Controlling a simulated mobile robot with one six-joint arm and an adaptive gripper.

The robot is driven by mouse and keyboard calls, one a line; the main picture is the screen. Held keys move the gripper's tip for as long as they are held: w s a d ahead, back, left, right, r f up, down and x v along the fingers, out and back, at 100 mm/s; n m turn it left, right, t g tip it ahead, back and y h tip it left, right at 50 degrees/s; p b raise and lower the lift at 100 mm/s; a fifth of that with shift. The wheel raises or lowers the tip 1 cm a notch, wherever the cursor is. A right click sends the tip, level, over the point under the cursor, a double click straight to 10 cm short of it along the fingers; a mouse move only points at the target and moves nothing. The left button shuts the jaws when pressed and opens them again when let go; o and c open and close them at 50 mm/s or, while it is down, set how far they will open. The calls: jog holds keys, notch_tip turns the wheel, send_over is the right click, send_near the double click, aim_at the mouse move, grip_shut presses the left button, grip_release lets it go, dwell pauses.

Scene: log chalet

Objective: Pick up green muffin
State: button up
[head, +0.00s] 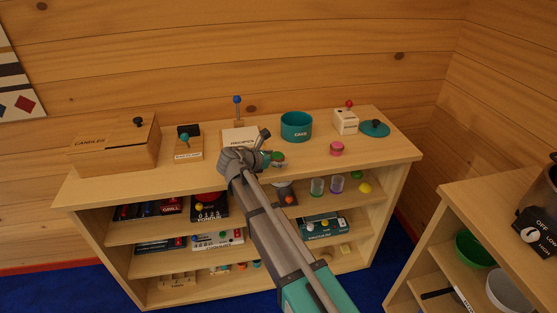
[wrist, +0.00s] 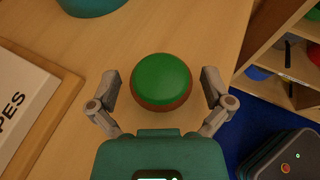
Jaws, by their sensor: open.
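The green muffin (wrist: 161,80) has a round green top and a brown base. It stands on the wooden shelf top near its front edge. In the wrist view my gripper (wrist: 164,88) is open, with one finger on each side of the muffin and a gap visible on both sides. In the head view the muffin (head: 277,156) shows just beyond my gripper (head: 266,151), partly hidden by it.
A teal tin (head: 296,126) stands behind the muffin. A recipes box (head: 240,139) lies behind my gripper, and a candles box (head: 115,146) is at the left. The shelf's front edge is close by.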

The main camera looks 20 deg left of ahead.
jog(key=c, duration=1.1)
jog(key=shift+r, duration=0.1)
notch_tip(320, 180, up, 3)
jog(key=p, duration=0.3)
jog(key=shift+s+d+r+p, duration=1)
jog(key=shift+s+r+p, duration=0.7)
jog(key=shift+s, duration=0.4)
jog(key=shift+s+d+r+p, duration=0.95)
jog(key=shift+s+r+p, duration=0.65)
jog(key=shift+s, duration=0.55)
jog(key=shift+s+d+r+p, duration=1)
jog(key=shift+s+r+p, duration=0.7)
jog(key=shift+s, duration=0.4)
jog(key=shift+f, duration=0.1)
